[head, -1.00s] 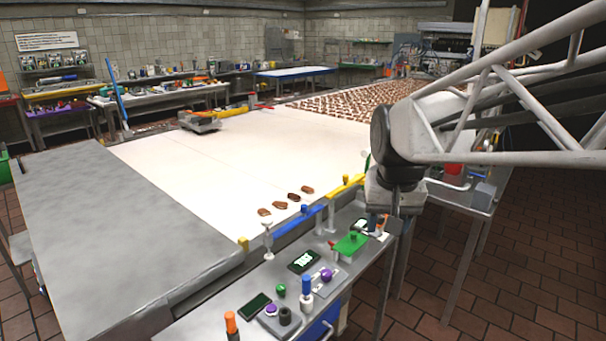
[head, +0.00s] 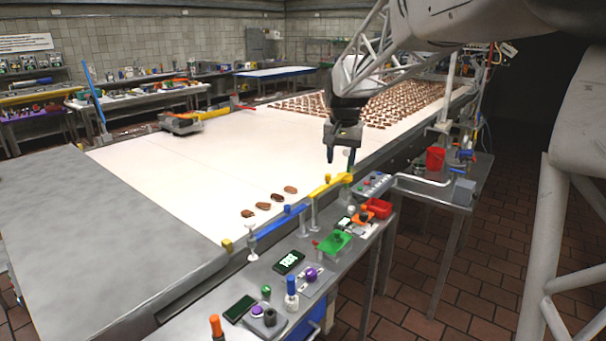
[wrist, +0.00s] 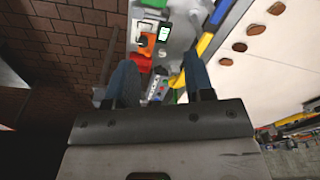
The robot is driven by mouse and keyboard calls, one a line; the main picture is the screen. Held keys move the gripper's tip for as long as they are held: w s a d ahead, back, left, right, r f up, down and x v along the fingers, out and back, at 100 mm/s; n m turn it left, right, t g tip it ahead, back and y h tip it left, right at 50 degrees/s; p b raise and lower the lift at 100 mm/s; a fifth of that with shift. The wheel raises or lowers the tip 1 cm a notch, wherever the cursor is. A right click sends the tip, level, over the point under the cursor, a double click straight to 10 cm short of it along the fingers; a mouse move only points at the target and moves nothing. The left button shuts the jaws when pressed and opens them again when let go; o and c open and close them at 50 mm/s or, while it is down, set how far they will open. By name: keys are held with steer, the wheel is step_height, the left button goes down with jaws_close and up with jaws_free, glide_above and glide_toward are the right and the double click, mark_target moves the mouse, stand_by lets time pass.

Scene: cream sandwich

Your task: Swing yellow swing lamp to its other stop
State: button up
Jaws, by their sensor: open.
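The yellow swing lamp (head: 330,184) is a yellow bar with a small knob, standing at the edge of the white belt, just beyond the blue bar. My gripper (head: 341,161) points down just above the far end of the yellow bar, with a visible gap and nothing held. In the wrist view, my gripper (wrist: 160,82) has its two blue fingers apart. Yellow parts of the lamp (wrist: 205,43) show near and partly behind the right finger. I cannot tell the lamp's stops from these views.
A blue bar (head: 279,223) stands nearer along the belt edge (head: 160,180). The side table carries a green plate (head: 333,243), a red tray (head: 377,208) and several knobs. Brown pieces (head: 263,206) lie on the belt.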

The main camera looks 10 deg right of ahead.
steer(key=w+f, duration=0.2)
steer(key=w, duration=0.5)
steer(key=w+f+m, duration=0.1)
steer(key=w+f, duration=0.1)
steer(key=w, duration=0.4)
steer(key=w+d+f+m, duration=0.1)
steer(key=w+f, duration=0.1)
steer(key=w, duration=0.5)
steer(key=shift+w+f+g, duration=0.3)
steer(key=shift+f+g, duration=0.1)
steer(key=shift+f, duration=0.15)
steer(key=shift+f, duration=3.8)
jaws_close()
